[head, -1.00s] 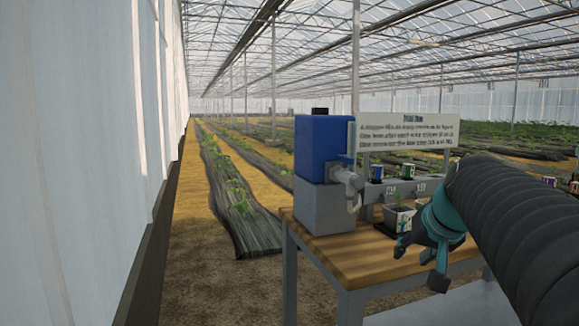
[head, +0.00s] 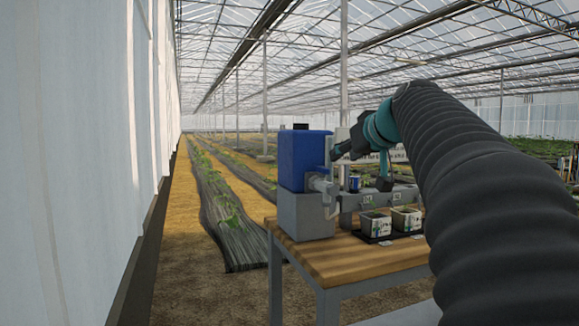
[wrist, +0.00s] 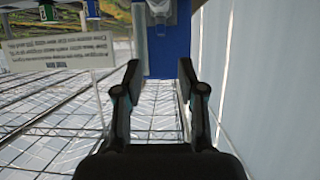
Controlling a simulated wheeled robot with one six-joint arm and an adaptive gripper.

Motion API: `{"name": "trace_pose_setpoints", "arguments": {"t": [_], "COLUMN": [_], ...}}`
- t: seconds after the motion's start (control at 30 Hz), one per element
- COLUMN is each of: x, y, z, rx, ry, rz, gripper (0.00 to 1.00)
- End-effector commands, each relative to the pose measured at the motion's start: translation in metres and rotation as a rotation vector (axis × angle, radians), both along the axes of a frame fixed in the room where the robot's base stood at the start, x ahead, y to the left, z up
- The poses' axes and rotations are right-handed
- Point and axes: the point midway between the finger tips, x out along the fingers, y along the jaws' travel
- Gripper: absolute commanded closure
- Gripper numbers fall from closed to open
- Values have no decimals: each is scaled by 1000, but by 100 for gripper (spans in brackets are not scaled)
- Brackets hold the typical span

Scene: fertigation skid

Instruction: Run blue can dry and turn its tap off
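The blue can (head: 303,160) stands upright on a grey block at the left end of the bench. Its grey tap (head: 321,185) sticks out on the right side, with a pipe bending down below it. In the wrist view, which is upside down, the can (wrist: 167,50) shows beyond the fingers and the pale tap (wrist: 160,8) is at the top edge. My gripper (wrist: 160,75) is open and empty, its fingers apart. In the head view it is raised to the right of the can, apart from the tap as far as I can tell. The water level is hidden.
A small blue-labelled can (head: 354,183) sits on the grey rail behind. A white wall is at left.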

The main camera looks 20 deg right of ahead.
Motion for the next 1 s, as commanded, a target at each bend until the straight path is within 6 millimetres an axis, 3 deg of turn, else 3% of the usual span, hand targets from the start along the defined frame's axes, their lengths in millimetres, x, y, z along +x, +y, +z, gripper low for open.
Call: {"name": "trace_pose_setpoints", "arguments": {"t": [0.3, 0.5, 0.7, 1.0], "x": [57, 82, 93, 94], "y": [2, 2, 2, 2], "z": [-24, -34, -39, -39], "rx": [1, 2, 1, 1], "ry": [3, 2, 1, 1], "rz": [4, 4, 2, 2], "gripper": [60, 60, 60, 63]}}
